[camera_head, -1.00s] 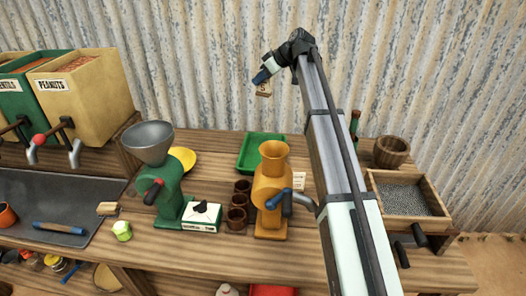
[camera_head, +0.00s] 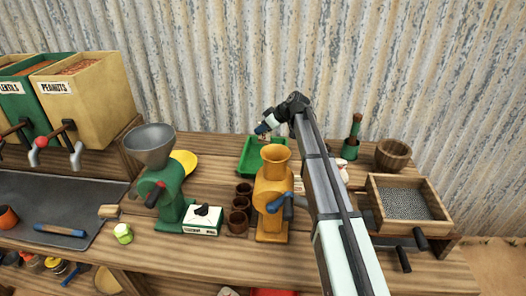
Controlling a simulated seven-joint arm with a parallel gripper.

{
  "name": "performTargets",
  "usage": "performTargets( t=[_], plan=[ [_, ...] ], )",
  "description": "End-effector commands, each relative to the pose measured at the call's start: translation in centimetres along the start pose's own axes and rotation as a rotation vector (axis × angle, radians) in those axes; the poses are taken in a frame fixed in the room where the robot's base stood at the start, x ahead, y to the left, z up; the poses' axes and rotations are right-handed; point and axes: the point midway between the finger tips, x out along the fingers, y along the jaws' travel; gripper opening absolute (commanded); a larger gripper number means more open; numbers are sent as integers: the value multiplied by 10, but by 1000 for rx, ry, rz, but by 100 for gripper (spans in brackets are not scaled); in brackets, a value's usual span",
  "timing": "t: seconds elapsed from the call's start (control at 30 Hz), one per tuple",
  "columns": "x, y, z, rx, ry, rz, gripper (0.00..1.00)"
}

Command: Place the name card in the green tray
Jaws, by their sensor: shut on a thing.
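The green tray (camera_head: 250,158) lies at the back of the wooden counter, behind the orange grinder. My gripper (camera_head: 262,131) hangs just above the tray's back right part. It is shut on the name card (camera_head: 265,138), a small tan card that shows only in part below the fingers. I cannot tell whether the card touches the tray.
The orange grinder (camera_head: 271,190) stands in front of the tray, with several brown cups beside it. A green grinder (camera_head: 170,180) and a yellow plate (camera_head: 185,160) are to the left. A green bottle (camera_head: 352,140), a wooden bucket (camera_head: 391,153) and a box of grey grains (camera_head: 404,202) are to the right.

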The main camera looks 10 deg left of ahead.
Motion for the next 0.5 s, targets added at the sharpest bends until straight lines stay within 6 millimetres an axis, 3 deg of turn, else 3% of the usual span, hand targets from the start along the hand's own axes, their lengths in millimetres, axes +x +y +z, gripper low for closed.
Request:
performTargets(
  t=[0.3,0.5],
  plan=[
    [34,0,34,1,-2,-1,0],
    [44,0,44,0,-1,-1,0]
  ],
)
